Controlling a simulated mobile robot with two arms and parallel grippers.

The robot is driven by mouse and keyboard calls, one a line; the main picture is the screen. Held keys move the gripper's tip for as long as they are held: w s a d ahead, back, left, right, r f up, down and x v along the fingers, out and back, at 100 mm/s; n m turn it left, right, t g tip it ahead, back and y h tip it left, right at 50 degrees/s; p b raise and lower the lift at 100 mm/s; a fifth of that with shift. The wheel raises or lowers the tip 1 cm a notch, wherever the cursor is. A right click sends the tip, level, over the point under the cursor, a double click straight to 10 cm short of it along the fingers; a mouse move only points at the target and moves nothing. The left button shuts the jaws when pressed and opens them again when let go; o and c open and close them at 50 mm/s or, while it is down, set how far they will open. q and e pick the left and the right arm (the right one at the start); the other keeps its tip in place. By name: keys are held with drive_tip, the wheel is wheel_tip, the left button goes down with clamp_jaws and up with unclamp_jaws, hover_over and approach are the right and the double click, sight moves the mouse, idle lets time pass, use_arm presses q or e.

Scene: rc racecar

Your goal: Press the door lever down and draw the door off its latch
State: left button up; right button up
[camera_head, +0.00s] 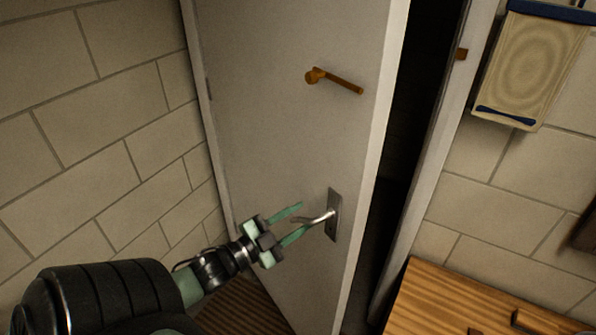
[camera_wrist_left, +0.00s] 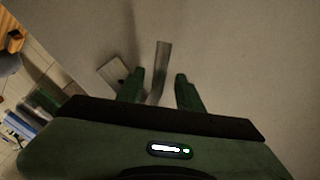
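The grey door (camera_head: 270,130) stands ajar, with a dark gap between its right edge and the frame (camera_head: 428,165). A metal door lever (camera_head: 320,218) sticks out leftward from its plate (camera_head: 334,222) low on the door in the head view. My left gripper (camera_head: 303,217) is at the lever with its two green fingers apart. In the left wrist view the lever (camera_wrist_left: 161,68) lies between the open fingers, with space on both sides, and the plate (camera_wrist_left: 113,73) is to the left. My right gripper is not in view.
An orange-brown bar handle (camera_head: 335,81) sticks out higher on the door. A brick wall (camera_head: 90,120) is at left. A wooden surface (camera_head: 450,295) is at lower right, below a hanging tan-and-blue item (camera_head: 530,65).

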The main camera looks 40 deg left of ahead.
use_arm(q)
drive_tip(key=shift+f, duration=0.1)
drive_tip(key=shift+s+f, duration=0.1)
drive_tip(key=shift+s, duration=0.15)
drive_tip(key=s+a+b, duration=0.1)
drive_tip(key=s, duration=0.6)
drive_tip(key=shift+s, duration=0.15)
drive_tip(key=shift+a, duration=0.1)
